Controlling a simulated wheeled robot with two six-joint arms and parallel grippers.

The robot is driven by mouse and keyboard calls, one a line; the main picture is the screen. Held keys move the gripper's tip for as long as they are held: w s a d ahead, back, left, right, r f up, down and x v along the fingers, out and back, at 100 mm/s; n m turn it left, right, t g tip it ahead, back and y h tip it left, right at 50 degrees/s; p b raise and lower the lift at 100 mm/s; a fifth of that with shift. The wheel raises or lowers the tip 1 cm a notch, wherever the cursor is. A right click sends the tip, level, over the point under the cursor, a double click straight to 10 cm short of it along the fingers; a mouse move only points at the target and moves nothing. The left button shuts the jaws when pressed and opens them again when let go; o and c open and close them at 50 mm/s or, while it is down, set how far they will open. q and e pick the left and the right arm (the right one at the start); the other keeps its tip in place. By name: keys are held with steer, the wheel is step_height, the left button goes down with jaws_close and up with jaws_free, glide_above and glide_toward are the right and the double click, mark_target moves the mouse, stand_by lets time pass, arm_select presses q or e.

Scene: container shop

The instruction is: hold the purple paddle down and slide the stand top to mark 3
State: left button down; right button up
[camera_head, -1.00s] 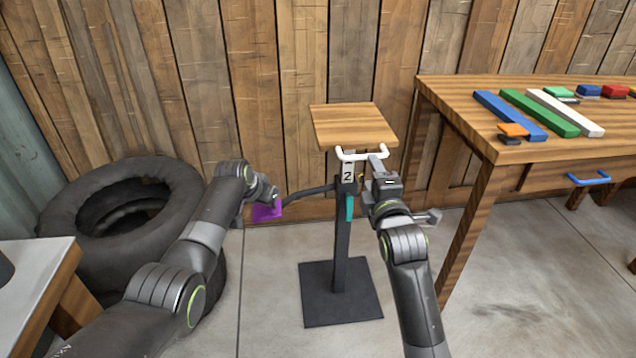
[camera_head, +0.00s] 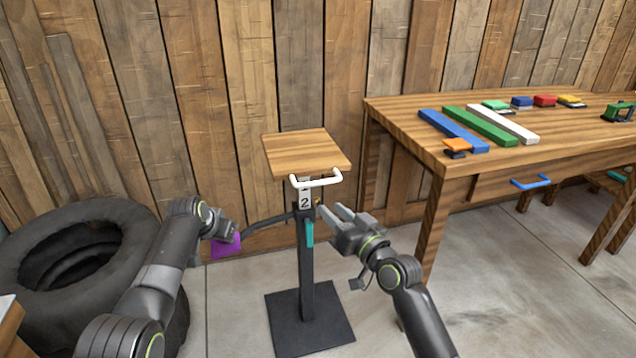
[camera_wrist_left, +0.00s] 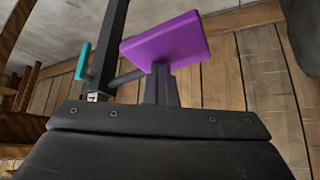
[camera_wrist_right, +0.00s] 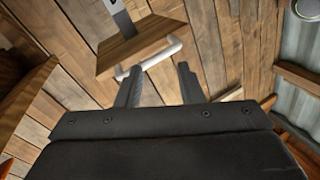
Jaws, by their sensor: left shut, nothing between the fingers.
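The stand has a square wooden top (camera_head: 305,152) with a white handle (camera_head: 316,181) on its front edge. The label (camera_head: 305,202) below reads 2. The purple paddle (camera_head: 228,246) sticks out left of the post on a dark lever. My left gripper (camera_head: 234,234) is shut with its tips at the paddle; in the left wrist view the paddle (camera_wrist_left: 165,42) lies just beyond the tips (camera_wrist_left: 163,75). I cannot tell whether they press it. My right gripper (camera_head: 337,213) is open and empty, below and right of the handle. In the right wrist view the handle (camera_wrist_right: 150,58) lies beyond the open fingers (camera_wrist_right: 159,82).
A wooden table (camera_head: 400,150) with several coloured bars and blocks stands at the right. Black tyres (camera_head: 75,255) lie at the left beside my left arm. The stand's dark base (camera_head: 309,320) rests on open concrete floor.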

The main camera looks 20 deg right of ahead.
mark_target(321, 184)
steer(key=w+m, duration=0.3)
steer(key=m, duration=0.1)
steer(key=w+r+m+y, duration=0.1)
steer(key=w+m, duration=0.2)
steer(key=m, duration=0.1)
steer(key=w+a+r+m, duration=0.1)
steer(key=w+m, duration=0.2)
steer(key=m, duration=0.1)
steer(key=shift+w+m+y, duration=0.3)
steer(key=shift+m, duration=0.1)
stand_by(0.3)
jaws_close()
